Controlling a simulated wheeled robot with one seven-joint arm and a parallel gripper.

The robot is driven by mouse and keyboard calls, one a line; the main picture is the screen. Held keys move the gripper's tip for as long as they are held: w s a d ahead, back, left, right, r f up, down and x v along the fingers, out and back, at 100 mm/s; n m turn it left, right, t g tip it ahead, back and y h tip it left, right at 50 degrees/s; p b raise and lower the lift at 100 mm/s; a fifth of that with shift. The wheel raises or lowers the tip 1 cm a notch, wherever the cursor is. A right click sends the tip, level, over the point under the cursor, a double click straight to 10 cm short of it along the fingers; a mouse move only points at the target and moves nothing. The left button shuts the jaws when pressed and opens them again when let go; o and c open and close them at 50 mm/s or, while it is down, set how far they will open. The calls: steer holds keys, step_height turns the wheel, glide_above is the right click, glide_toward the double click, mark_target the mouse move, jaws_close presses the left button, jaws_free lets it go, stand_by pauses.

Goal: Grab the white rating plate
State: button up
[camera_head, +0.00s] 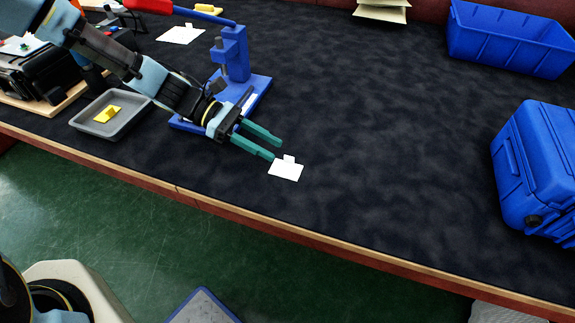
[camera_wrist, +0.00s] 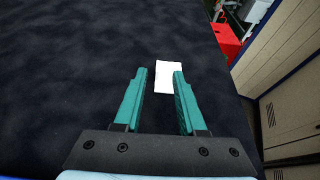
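The white rating plate (camera_head: 286,169) lies flat on the dark table mat, a small white piece with a tab on its far edge. My gripper (camera_head: 279,149) is open, its two green fingers apart and empty, just up and left of the plate in the head view. In the wrist view the plate (camera_wrist: 168,77) shows just beyond the fingertips of my gripper (camera_wrist: 160,72), in line with the gap and the right finger. The right fingertip covers a little of its lower edge. I cannot tell the exact height of the fingers above the mat.
A blue press stand (camera_head: 235,62) is beside my arm, with a grey tray (camera_head: 90,123) holding a yellow part (camera_head: 107,114) to its left. A blue case (camera_head: 535,170) and blue bin (camera_head: 510,40) stand at right. The mat between is clear.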

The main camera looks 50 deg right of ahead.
mark_target(286, 167)
steer(key=p+x, duration=0.1)
steer(key=x, duration=0.4)
steer(key=shift+w+d+f, duration=0.15)
steer(key=shift+c, duration=0.2)
jaws_close()
stand_by(1.0)
